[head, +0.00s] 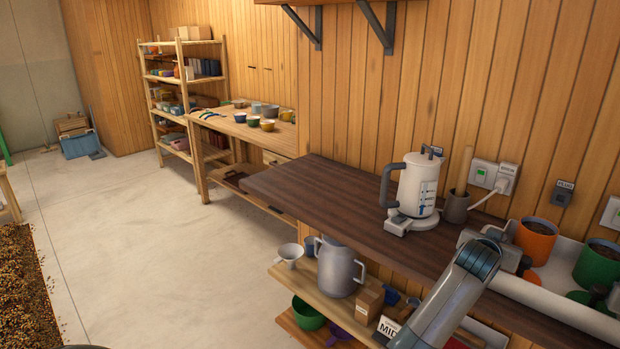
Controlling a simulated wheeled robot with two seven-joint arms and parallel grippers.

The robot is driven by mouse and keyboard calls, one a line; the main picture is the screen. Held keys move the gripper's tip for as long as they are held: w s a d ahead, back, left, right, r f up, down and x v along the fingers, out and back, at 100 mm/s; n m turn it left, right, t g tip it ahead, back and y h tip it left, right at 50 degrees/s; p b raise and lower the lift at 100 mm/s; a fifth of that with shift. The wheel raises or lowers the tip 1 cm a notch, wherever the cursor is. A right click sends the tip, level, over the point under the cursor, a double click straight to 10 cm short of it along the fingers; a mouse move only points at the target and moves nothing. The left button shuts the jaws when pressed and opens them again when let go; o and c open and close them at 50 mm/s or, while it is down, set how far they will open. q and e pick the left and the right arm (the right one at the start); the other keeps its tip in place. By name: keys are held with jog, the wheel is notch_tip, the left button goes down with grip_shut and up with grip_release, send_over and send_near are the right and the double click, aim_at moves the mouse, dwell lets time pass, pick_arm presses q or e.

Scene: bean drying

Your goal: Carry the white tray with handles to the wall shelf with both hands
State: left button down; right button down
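The white tray (565,304) is on the dark countertop at the right and runs out of the picture. An orange cup (535,241) and a green cup (597,264), both with dark contents, stand in it. Part of a wall shelf (300,2) on dark brackets shows at the top edge.
A white kettle (416,186) and a brown pot with a stick (457,207) stand on the countertop (320,194) left of the tray. A low shelf (325,299) holds a grey jug. Open floor (150,250) lies left.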

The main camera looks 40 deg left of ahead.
pick_arm(q)
jog(key=c, duration=1.9)
grip_release()
jog(key=shift+f, duration=0.2)
pick_arm(e)
jog(key=c, duration=2.3)
grip_release()
jog(key=shift+f, duration=0.2)
jog(key=o, duration=0.4)
jog(key=shift+s, duration=0.1)
pick_arm(q)
jog(key=shift+s+r, duration=0.1)
jog(key=shift+r, duration=0.05)
pick_arm(e)
jog(key=shift+r, duration=0.15)
jog(key=shift+r, duration=0.1)
